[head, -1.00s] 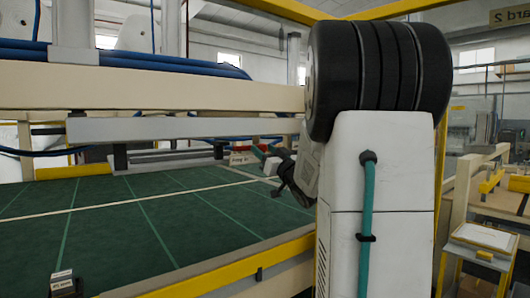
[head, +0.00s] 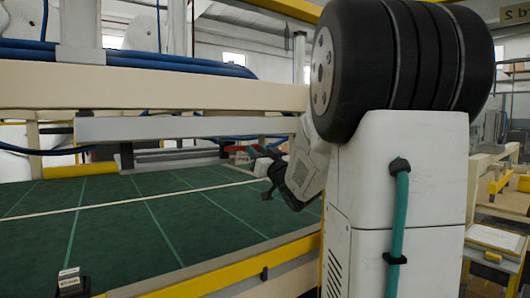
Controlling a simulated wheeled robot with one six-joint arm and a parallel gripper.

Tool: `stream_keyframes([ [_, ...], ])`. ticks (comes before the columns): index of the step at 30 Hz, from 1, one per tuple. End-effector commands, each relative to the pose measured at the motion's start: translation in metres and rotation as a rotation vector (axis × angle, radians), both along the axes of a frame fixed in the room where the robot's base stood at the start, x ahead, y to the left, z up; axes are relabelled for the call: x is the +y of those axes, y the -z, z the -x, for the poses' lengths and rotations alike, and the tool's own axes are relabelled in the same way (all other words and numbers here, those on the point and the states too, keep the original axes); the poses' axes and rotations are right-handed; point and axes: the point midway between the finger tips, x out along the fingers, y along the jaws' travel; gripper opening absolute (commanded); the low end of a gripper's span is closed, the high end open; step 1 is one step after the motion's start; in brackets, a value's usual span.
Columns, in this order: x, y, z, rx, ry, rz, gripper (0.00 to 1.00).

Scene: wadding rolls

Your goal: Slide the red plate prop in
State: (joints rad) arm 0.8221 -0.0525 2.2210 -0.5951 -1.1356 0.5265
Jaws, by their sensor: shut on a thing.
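The prop lies near the level of the pale horizontal beam's underside. Its far end and exact contact with anything behind it are too small to tell.
A cream beam (head: 150,82) and a lower pale bar (head: 180,127) span above the table. A yellow rail (head: 225,270) edges the table's front. A small dark block with a label (head: 70,283) stands at the front left. The green surface is mostly clear.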

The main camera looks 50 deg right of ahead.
Motion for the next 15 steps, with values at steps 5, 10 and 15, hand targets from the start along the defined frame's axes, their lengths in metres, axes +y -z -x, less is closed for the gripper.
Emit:
stream_keyframes([
  [5,0.0035,0.0011,-0.0011,0.001,-0.008,0.002,0.00],
  [10,0.0034,0.0010,-0.0012,0.001,-0.008,0.002,0.49],
  [15,0.0011,0.0008,-0.0001,0.001,-0.004,0.001,0.49],
])
